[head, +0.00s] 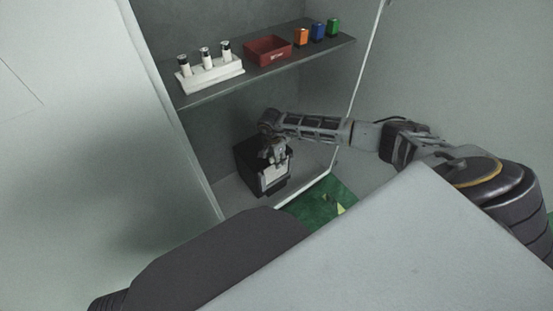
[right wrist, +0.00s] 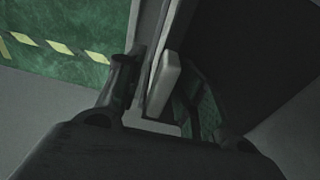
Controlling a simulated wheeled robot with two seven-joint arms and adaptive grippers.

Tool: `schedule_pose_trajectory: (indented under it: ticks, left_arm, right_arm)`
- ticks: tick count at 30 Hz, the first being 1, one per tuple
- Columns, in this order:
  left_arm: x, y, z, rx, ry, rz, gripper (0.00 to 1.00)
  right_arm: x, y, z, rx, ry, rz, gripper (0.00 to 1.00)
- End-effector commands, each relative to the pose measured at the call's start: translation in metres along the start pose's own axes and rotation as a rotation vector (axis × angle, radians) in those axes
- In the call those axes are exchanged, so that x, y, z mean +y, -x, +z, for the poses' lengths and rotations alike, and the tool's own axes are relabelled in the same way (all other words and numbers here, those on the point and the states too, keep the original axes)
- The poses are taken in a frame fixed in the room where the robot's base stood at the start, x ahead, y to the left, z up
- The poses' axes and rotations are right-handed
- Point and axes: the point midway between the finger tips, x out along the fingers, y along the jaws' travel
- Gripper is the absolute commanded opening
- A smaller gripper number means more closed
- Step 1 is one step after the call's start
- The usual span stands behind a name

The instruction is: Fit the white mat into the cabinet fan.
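The cabinet fan is a black box (head: 249,157) on the cabinet floor, below the shelf. The white mat (head: 273,173) shows as a pale upright panel at the front of the black box. I cannot tell whether it is seated or just in front. My right gripper (head: 275,153) reaches in from the right and is at the mat's upper edge. In the right wrist view the fingers of the right gripper (right wrist: 150,88) close around a thin pale sheet, the mat (right wrist: 151,55), seen edge-on. The fan's dark side is right of it. My left gripper is out of view.
The shelf (head: 305,53) above carries a white holder (head: 209,73) with several bottles, a red bin (head: 268,50) and orange, blue and green containers. A green floor area (head: 317,203) with yellow marks lies in front of the cabinet. The cabinet's right edge is close to my right arm.

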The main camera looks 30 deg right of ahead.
Motion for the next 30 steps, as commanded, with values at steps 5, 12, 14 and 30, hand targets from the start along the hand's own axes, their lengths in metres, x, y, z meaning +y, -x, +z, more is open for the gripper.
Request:
schedule_pose_trajectory:
  ticks: [5, 12, 14, 30]
  left_arm:
    - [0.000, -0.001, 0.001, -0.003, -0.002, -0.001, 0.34]
    - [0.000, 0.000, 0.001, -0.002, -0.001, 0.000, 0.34]
    - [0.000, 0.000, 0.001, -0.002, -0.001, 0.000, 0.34]
    - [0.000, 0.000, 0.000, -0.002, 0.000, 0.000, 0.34]
  right_arm:
    - [0.000, 0.001, 0.000, 0.000, 0.000, 0.000, 0.37]
    - [-0.001, 0.017, -0.001, 0.000, 0.000, -0.002, 0.37]
    - [-0.001, 0.025, 0.000, 0.000, 0.001, -0.003, 0.37]
    - [-0.001, 0.101, 0.000, 0.001, 0.000, -0.002, 0.37]
